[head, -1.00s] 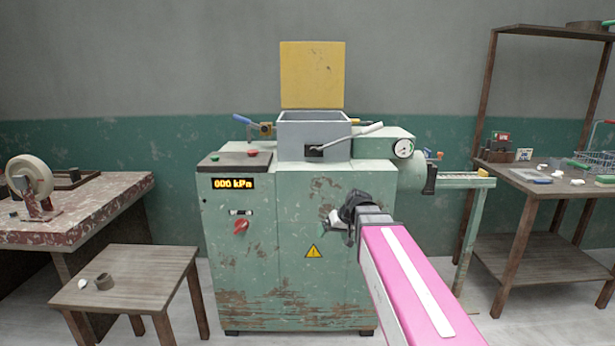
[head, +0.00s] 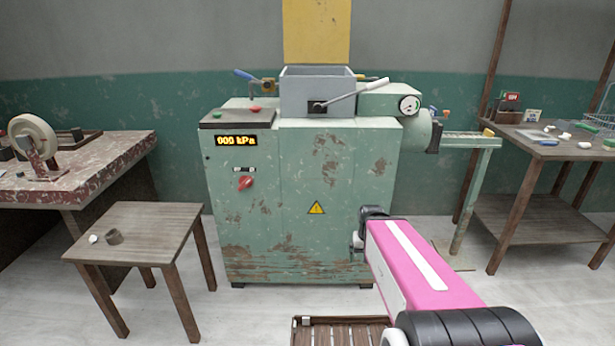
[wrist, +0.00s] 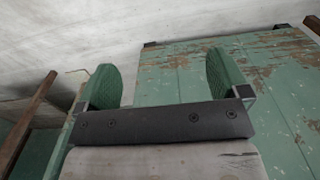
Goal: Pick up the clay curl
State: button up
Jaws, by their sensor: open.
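The wrist view does not show the curl.
The green machine (head: 300,200) fills the middle. A shelf table (head: 520,140) with small items is at the right. A slatted wooden thing (head: 335,335) lies at the bottom. Floor between stool and machine is clear.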

aim_at(113, 237)
jog(key=u, duration=2)
jog(key=j+z, duration=0.1)
jog(key=z, duration=0.3)
jog(key=i+j+z, duration=0.1)
jog(key=z, duration=0.25)
jog(key=i+j+z, duration=0.15)
jog(key=j+z, duration=0.15)
jog(key=j, duration=0.6)
jog(key=j+z, duration=0.25)
jog(key=j, duration=0.65)
jog(key=i+j, duration=0.35)
jog(key=j, duration=0.15)
jog(key=i, duration=0.2)
